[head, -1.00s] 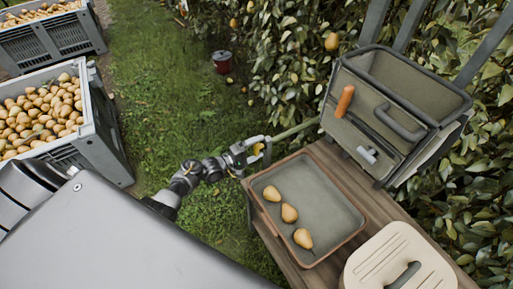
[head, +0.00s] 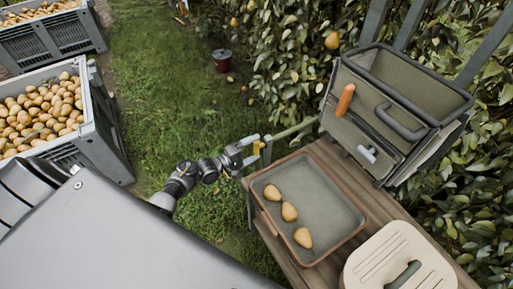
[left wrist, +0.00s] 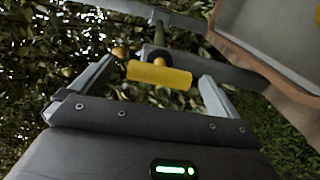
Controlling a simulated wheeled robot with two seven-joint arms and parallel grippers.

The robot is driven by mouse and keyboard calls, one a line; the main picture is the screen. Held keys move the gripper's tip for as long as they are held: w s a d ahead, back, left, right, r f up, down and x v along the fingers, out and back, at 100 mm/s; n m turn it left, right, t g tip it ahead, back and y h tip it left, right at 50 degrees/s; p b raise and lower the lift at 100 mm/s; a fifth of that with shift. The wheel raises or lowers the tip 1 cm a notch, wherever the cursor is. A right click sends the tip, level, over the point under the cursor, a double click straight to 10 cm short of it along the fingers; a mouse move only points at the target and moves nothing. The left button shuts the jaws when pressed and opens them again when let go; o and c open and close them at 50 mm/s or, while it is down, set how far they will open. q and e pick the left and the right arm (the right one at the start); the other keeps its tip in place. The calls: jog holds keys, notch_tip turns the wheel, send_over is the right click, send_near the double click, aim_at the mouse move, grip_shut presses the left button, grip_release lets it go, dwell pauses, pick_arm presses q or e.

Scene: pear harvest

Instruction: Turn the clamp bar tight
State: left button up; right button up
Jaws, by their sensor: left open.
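The yellow clamp bar (left wrist: 158,75) lies crosswise between the fingers of my left gripper (left wrist: 155,88) in the left wrist view. A grey finger stands on each side of it, and gaps show at both ends of the bar. In the head view the clamp bar (head: 257,148) is a small yellow piece by the bench's left corner, at the tips of my open left gripper (head: 256,149). A dark clamp part (left wrist: 160,58) shows behind the bar. My right gripper is not in view.
A tray (head: 335,215) with three pears lies on the wooden bench (head: 385,203), close right of my left gripper. A pear crate (head: 100,135) stands left. Grass is clear between.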

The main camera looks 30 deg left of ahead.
pick_arm(q)
jog(key=v, duration=0.9)
jog(key=shift+b, duration=0.4)
jog(key=s+a+f+m+g+y, duration=0.1)
jog(key=s+f+m+g+y, duration=0.3)
jog(key=f, duration=0.8)
jog(key=s+a+f+m+g+y, duration=0.25)
jog(key=s+f+m, duration=0.25)
jog(key=f, duration=0.7)
jog(key=s+d+f+m+g, duration=0.2)
jog(key=s+f, duration=0.3)
jog(key=s, duration=0.6)
jog(key=s+d+f+m+g+y+b, duration=0.1)
jog(key=s+d+f+g, duration=0.2)
jog(key=s, duration=0.8)
jog(key=s+d+f+m+g+y, duration=0.1)
jog(key=s+d+f, duration=0.4)
jog(key=s, duration=0.6)
notch_tip(320, 180, down, 3)
jog(key=shift+s+d+r+m+g, duration=0.2)
jog(key=shift+s+d+m+g, duration=0.15)
jog(key=shift+m+g, duration=0.6)
